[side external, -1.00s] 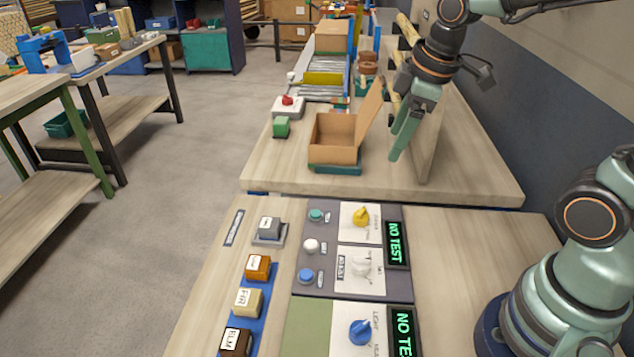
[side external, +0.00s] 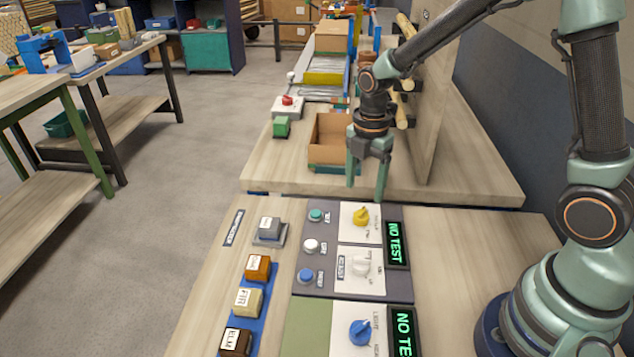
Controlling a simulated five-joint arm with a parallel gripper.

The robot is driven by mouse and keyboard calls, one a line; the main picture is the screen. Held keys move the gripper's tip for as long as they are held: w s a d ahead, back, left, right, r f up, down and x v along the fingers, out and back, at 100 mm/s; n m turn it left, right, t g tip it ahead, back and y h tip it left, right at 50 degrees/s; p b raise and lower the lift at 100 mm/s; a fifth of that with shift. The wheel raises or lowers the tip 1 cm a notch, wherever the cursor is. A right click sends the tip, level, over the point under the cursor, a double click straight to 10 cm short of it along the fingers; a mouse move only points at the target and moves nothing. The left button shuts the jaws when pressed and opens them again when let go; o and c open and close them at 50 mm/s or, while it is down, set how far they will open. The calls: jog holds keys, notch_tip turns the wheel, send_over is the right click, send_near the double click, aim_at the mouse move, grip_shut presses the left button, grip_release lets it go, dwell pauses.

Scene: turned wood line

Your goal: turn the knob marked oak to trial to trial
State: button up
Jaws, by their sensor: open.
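A control panel (side external: 322,279) carries a yellow knob (side external: 361,217), a white knob (side external: 361,264) and, lower down, a blue knob (side external: 360,332). Each sits on a white plate with small print; I cannot tell which one is marked oak to trial. The yellow knob's pointer tilts toward the upper right. My gripper (side external: 366,192) is open and empty, fingers pointing down. In the picture it is just above the yellow knob and apart from it. Its exact height is unclear.
Dark displays reading NO TEST (side external: 397,244) stand right of the knobs. Buttons (side external: 312,246) line the panel's left. Labelled wood blocks (side external: 248,298) sit on a blue strip further left.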

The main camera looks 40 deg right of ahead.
aim_at(362, 210)
notch_tip(362, 210, down, 7)
jog(key=shift+f, duration=0.15)
dwell(0.4)
grip_shut()
